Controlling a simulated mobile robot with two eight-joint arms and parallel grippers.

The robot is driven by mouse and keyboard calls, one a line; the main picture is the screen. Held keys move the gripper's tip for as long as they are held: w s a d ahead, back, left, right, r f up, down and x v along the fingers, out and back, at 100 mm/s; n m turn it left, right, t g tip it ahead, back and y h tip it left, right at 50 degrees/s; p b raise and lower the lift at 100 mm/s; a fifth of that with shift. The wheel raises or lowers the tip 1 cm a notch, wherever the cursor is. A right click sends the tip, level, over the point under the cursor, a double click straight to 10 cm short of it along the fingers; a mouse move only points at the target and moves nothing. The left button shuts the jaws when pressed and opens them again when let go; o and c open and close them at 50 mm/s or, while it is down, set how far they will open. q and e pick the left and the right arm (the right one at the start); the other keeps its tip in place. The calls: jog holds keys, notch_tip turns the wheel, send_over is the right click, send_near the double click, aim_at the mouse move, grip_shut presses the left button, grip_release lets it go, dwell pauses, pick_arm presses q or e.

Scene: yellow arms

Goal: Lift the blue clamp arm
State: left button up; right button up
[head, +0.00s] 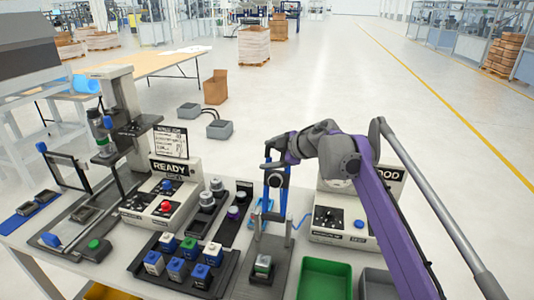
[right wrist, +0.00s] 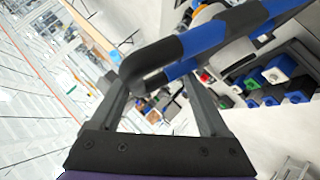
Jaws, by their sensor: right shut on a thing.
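The blue clamp arm (head: 284,197) stands about upright above a dark fixture plate (head: 281,247) near the table's middle. In the right wrist view, the clamp arm's blue bars (right wrist: 215,42) and black rounded end (right wrist: 152,66) cross between the fingers (right wrist: 163,88). The fingers hide part of the clamp arm in the head view. My left gripper is not in view.
A tray (head: 143,268) of blue, green and white blocks lies left of the fixture. The READY box (head: 150,207) stands behind it, and another control box (head: 335,234) stands right. A green bin (head: 325,281) and a grey bin (head: 372,284) sit at the front right.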

jog(key=v, duration=1.1)
